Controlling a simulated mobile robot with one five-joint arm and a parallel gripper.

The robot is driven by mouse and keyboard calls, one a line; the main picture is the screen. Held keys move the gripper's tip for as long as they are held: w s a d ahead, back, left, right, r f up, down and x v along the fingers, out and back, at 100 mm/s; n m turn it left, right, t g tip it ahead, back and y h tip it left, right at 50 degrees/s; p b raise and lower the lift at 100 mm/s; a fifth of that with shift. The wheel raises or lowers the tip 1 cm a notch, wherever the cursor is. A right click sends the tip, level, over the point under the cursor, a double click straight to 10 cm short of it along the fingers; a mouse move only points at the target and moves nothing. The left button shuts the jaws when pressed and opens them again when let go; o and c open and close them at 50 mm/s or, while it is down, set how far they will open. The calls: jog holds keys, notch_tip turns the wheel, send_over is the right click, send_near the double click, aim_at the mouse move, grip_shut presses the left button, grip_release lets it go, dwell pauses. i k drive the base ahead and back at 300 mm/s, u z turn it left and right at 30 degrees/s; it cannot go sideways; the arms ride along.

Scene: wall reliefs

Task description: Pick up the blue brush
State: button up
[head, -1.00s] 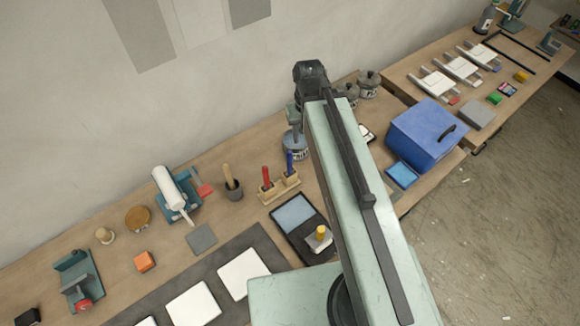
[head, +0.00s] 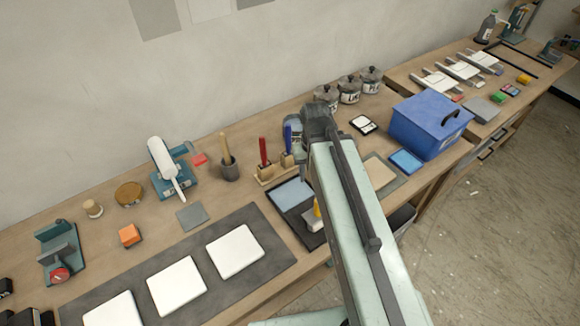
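The blue brush (head: 288,135) stands upright in a small wooden holder (head: 266,174), with a red-handled tool (head: 263,152) upright to its left. Only its blue handle shows clearly; its lower end is hidden in the holder. My gripper (head: 303,172) hangs below the dark end of my arm, just right of the blue brush in the picture. My arm covers much of it and its fingers are too small to make out, so I cannot tell whether it is open or touching anything.
A cup with a wooden-handled tool (head: 228,169) stands left of the holder. A dark tray with a blue-grey pad (head: 291,194) lies in front. Several lidded pots (head: 349,89) stand behind. A blue box (head: 428,125) is to the right. White tiles (head: 234,250) lie on a dark mat.

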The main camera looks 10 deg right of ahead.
aim_at(288, 130)
jog(key=u, duration=3.8)
jog(key=k, duration=1.35)
jog(key=z, duration=0.8)
jog(key=i, duration=0.5)
jog(key=u, duration=0.15)
